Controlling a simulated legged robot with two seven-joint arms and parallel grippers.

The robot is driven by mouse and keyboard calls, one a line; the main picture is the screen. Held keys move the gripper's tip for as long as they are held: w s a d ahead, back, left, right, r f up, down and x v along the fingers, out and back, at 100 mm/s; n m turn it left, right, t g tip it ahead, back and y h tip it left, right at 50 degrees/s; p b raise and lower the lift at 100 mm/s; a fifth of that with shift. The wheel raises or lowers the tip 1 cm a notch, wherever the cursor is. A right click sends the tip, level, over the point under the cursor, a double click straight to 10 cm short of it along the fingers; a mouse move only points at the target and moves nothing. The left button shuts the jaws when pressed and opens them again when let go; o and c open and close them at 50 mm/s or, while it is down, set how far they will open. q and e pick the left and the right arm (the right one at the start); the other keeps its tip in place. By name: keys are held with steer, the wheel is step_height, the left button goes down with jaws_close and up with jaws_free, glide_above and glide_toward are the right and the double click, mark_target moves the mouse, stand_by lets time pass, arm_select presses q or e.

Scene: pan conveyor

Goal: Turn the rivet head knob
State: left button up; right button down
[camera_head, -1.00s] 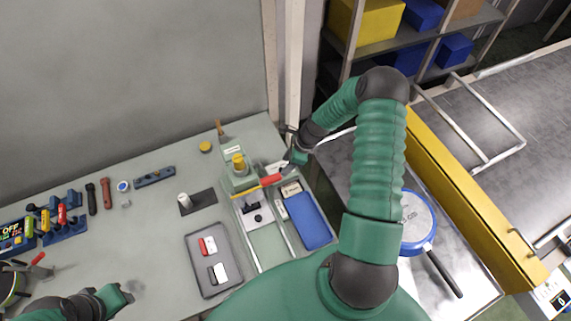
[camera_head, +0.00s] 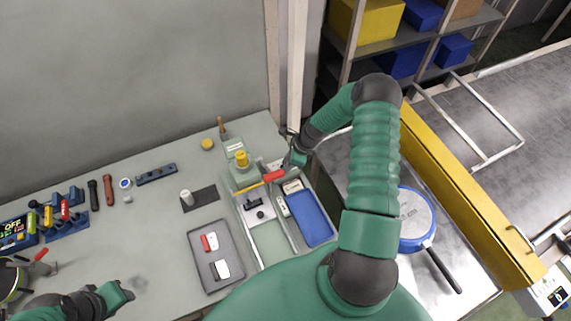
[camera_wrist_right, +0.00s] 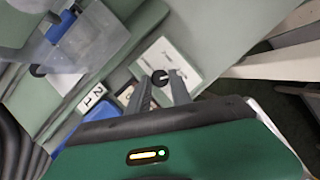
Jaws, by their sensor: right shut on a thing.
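The green riveting machine (camera_head: 241,174) with a yellow cap (camera_head: 241,158) and a red-handled lever (camera_head: 274,175) stands at the back of the bench. The black knob (camera_wrist_right: 160,77) sits on a white plate (camera_wrist_right: 182,64) in the right wrist view. My right gripper (camera_wrist_right: 162,82) has its two grey fingers on either side of this knob and is shut on it. In the head view, my right gripper (camera_head: 292,160) is beside the machine's right side, and the knob is hidden. My left gripper (camera_head: 125,291) hangs over the bench at lower left, away from the machine; its jaws are unclear.
A blue tray (camera_head: 309,218) lies right of the machine's rails. A grey tray (camera_head: 211,279) with a red-and-white and a black-and-white piece is at front. A blue pan (camera_head: 426,246) lies on the metal surface at right. Several tools line the bench's left.

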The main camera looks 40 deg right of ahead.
steer(key=shift+w+d, duration=0.1)
steer(key=shift+d, duration=0.05)
steer(key=shift+w+n+y+b, duration=0.1)
steer(key=shift+n+y+b, duration=0.2)
steer(key=shift+n+b, duration=0.4)
steer(key=n+g+b, duration=0.1)
steer(key=n, duration=0.1)
steer(key=n+g+b, duration=0.1)
steer(key=n+b, duration=0.1)
steer(key=n, duration=0.1)
steer(key=shift+w+f+y, duration=0.15)
steer(key=shift+w+y, duration=0.05)
steer(key=shift+y, duration=0.2)
steer(key=n+g+b, duration=0.1)
steer(key=n+b, duration=0.1)
steer(key=n, duration=0.1)
steer(key=shift+w+d, duration=0.1)
arm_select(q)
steer(key=s+b+x, duration=0.1)
steer(key=x, duration=0.6)
steer(key=shift+s+d+f+b, duration=0.2)
steer(key=shift+s+f+b, duration=0.1)
steer(key=shift+s+f, duration=0.2)
arm_select(e)
steer(key=shift+r+n+g, duration=0.2)
steer(key=shift+n+g, duration=0.4)
steer(key=shift+n, duration=0.6)
